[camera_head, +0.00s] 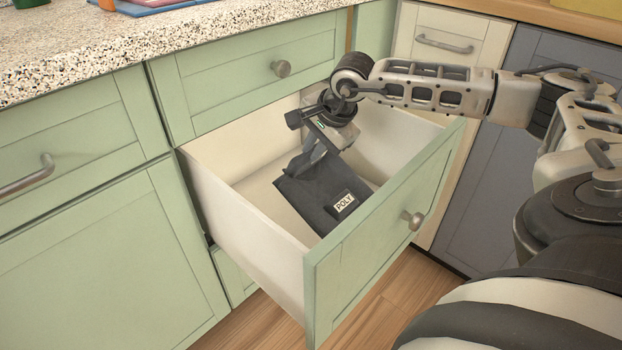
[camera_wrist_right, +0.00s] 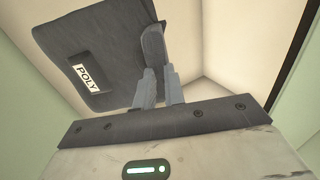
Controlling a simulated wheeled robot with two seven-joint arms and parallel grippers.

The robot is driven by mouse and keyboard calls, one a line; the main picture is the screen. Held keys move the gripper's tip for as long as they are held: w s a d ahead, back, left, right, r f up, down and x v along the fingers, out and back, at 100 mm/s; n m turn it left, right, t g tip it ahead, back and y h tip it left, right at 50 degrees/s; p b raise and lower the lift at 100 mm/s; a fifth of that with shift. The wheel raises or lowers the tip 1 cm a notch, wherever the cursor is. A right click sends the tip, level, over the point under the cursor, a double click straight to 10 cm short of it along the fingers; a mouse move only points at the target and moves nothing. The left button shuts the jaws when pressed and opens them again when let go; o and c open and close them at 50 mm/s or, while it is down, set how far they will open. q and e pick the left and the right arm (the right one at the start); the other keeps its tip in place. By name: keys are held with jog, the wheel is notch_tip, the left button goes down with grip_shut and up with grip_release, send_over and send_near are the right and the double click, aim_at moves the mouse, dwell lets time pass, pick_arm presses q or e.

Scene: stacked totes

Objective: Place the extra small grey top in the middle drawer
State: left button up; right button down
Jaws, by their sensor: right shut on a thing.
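The grey top (camera_head: 318,196) is a folded dark grey bundle with a white label reading "POLY". My right gripper (camera_head: 313,160) is shut on its upper edge and holds it tilted inside the open middle drawer (camera_head: 245,211). In the right wrist view the top (camera_wrist_right: 95,52) hangs from the fingers of the right gripper (camera_wrist_right: 158,75), with the pale drawer walls around it. I cannot tell whether the top touches the drawer floor. My left gripper is not in view.
The green drawer front (camera_head: 385,235) with a round knob stands pulled out toward me. A closed drawer (camera_head: 235,75) sits above it under the speckled counter (camera_head: 130,40). A dark grey cabinet (camera_head: 490,200) is at the right. Wooden floor shows below.

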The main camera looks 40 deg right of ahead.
aim_at(314, 170)
notch_tip(314, 170, down, 2)
jog(key=shift+f, duration=0.2)
notch_tip(314, 170, down, 3)
jog(key=shift+b, duration=0.8)
jog(key=shift+f, duration=0.35)
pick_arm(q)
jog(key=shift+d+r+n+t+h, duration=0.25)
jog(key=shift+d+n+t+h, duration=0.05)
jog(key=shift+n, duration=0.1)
pick_arm(e)
jog(key=shift+f, duration=0.15)
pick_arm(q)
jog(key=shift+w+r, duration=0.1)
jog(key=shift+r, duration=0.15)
pick_arm(e)
jog(key=c, duration=1.5)
grip_release()
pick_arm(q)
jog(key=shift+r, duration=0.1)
